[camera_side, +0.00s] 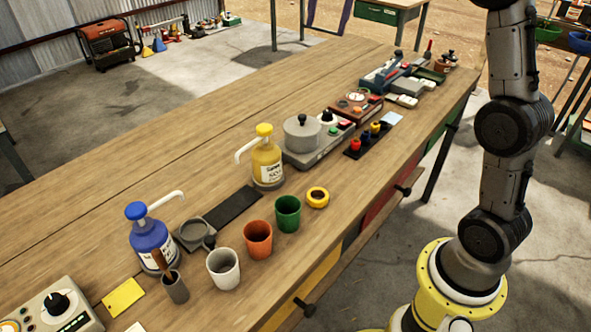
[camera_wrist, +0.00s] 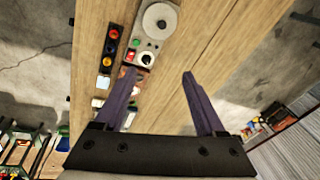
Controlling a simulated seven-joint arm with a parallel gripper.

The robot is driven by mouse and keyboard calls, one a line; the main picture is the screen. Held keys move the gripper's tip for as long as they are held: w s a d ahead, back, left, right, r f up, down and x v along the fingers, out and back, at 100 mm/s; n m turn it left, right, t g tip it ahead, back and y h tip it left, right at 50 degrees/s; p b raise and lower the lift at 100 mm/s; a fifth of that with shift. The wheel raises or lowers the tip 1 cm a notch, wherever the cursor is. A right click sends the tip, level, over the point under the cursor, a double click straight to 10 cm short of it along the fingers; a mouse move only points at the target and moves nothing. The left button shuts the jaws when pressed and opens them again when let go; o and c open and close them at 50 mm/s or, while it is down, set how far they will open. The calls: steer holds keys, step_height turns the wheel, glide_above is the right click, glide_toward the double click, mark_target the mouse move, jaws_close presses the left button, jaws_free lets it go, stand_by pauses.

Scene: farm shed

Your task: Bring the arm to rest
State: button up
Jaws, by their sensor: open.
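My gripper (camera_wrist: 159,84) shows in the wrist view with its two purple fingers spread apart and nothing between them. Bare wooden table (camera_wrist: 205,35) lies below it. In the wrist view, a grey device with a round lidded pot (camera_wrist: 159,19) is beyond the fingertips. The left finger covers part of the items beside that device. In the side view my arm stands at the right, beyond the table's near edge, and the gripper is outside the picture.
On the long table (camera_side: 120,205) stand a blue pump bottle (camera_side: 150,238), a yellow pump bottle (camera_side: 267,160), white (camera_side: 223,270), orange (camera_side: 258,240) and green (camera_side: 288,214) cups, and the pot device (camera_side: 303,140). Several devices sit farther back.

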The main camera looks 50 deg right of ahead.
steer(key=s+a+n+t, duration=0.1)
steer(key=s+a+n, duration=0.3)
steer(key=s, duration=0.5)
steer(key=s+a+n+t, duration=0.1)
steer(key=s+a+n, duration=0.1)
steer(key=s+a, duration=0.65)
steer(key=s+f+n+t, duration=0.1)
steer(key=s+f+n, duration=0.7)
steer(key=s+f, duration=0.3)
step_height(320, 180, down, 3)
steer(key=shift+r+y, duration=0.15)
steer(key=shift+y, duration=0.15)
